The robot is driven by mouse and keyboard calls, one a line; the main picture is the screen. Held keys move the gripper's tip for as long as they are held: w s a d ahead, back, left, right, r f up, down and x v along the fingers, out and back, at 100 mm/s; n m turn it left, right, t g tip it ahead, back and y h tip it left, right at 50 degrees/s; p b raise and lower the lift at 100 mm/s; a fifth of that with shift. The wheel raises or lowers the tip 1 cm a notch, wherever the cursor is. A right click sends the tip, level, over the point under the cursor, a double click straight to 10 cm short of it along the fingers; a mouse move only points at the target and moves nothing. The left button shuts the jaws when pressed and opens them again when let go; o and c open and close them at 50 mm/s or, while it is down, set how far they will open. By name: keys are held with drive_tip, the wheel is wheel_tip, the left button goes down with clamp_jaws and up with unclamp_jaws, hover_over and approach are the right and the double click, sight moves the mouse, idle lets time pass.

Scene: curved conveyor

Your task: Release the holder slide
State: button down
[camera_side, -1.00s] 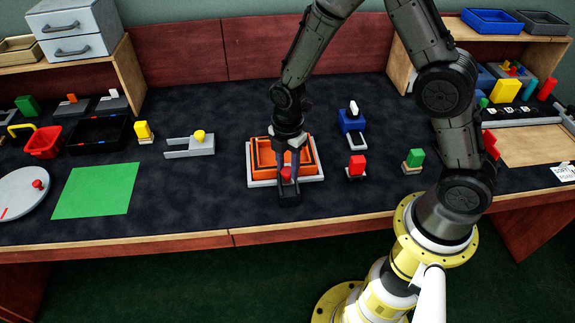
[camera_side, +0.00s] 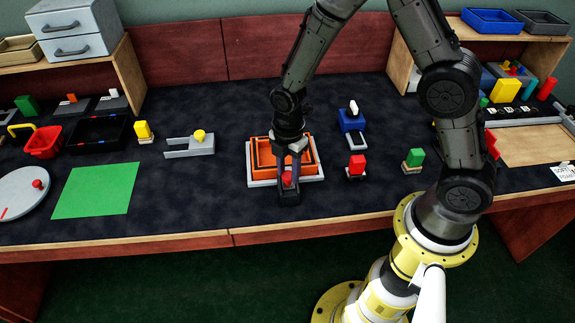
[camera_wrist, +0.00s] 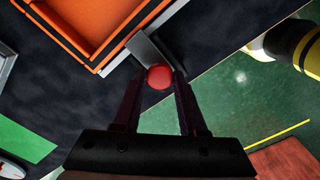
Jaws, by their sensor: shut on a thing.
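The red round knob (camera_wrist: 159,77) shows at the end of a grey slide bar (camera_wrist: 147,48) in the wrist view. The bar runs out from beside the orange tray (camera_wrist: 115,48). My gripper (camera_wrist: 158,80) has its fingers shut on the knob, one on each side. In the side view, my gripper (camera_side: 289,174) reaches down at the front of the orange tray (camera_side: 262,158), which sits on a light grey base (camera_side: 262,183). The red knob (camera_side: 287,177) shows between the fingers, and the bar is mostly hidden there.
A grey forked piece with a yellow knob (camera_side: 199,135) and a green sheet (camera_side: 95,190) lie to the left. The table's front edge (camera_side: 290,227) is close in front of my gripper.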

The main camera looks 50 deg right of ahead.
sight(289, 188)
drive_tip(key=shift+s+a, duration=0.7)
drive_tip(key=shift+c, duration=2.2)
unclamp_jaws()
wheel_tip(289, 188, up, 14)
